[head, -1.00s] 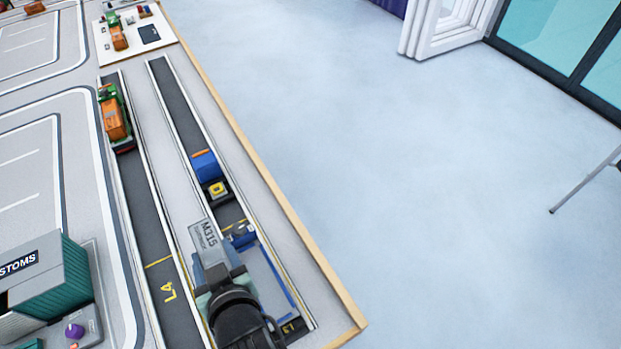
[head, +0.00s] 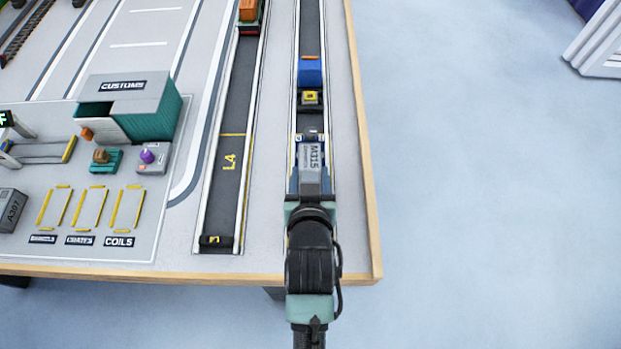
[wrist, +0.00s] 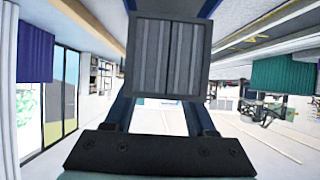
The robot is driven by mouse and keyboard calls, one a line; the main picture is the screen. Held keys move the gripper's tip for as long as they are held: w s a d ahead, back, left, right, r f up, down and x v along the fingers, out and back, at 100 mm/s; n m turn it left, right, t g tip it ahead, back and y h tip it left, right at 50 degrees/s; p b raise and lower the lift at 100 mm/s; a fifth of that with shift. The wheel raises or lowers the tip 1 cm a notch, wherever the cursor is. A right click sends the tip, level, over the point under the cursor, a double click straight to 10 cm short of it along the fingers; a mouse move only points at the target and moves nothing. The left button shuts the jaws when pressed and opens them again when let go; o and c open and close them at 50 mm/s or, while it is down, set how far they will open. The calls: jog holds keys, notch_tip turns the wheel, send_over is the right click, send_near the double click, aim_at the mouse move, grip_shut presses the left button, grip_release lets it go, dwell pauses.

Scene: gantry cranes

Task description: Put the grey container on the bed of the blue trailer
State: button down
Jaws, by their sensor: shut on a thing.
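The grey container marked M315 (head: 311,158) is held in my gripper (head: 309,180), whose dark blue fingers are shut on its sides. In the wrist view, its ribbed grey end (wrist: 168,57) fills the upper middle between the fingers. In the head view, the container lines up with the right-hand lane, just in front of a small blue-and-white vehicle part (head: 311,134). The blue trailer is mostly hidden under the container and my arm. I cannot tell whether the container touches its bed.
A truck with a blue load (head: 311,72) stands farther up the same lane. Lane L4 (head: 229,160) to the left is clear nearby, with an orange-loaded truck (head: 248,12) at its far end. The customs building (head: 127,104) stands left. The table's wooden edge (head: 362,180) runs close on the right.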

jog(key=shift+f, duration=0.75)
jog(key=shift+c, duration=1.1)
grip_release()
jog(key=shift+s+r, duration=0.1)
jog(key=v, duration=1.2)
jog(key=shift+p, duration=0.35)
